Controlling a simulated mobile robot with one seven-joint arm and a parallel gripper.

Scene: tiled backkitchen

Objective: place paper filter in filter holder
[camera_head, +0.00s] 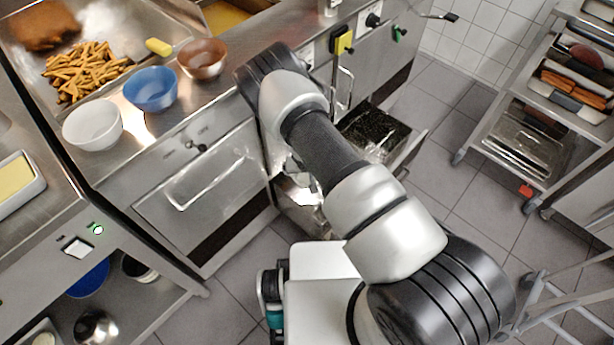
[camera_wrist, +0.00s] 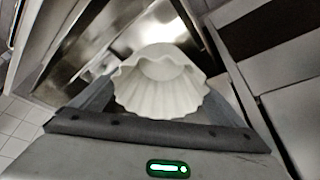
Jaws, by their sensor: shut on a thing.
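The paper filter (camera_wrist: 160,88) is a white, fluted cup in the middle of the wrist view, with its wide, wavy rim and flat round bottom visible. My gripper (camera_wrist: 158,100) is shut on it, with a dark finger at either side. In the head view my arm hides most of the gripper and the filter. I cannot clearly identify a filter holder in either view. Shiny metal surfaces (camera_wrist: 133,30) lie beyond the filter in the wrist view.
An open drawer with dark contents (camera_head: 376,128) stands out of the steel counter front, right of my arm. White (camera_head: 92,126), blue (camera_head: 150,88) and copper (camera_head: 202,57) bowls stand on the counter beside fries (camera_head: 84,70). A trolley (camera_head: 520,140) stands at right; tiled floor between is clear.

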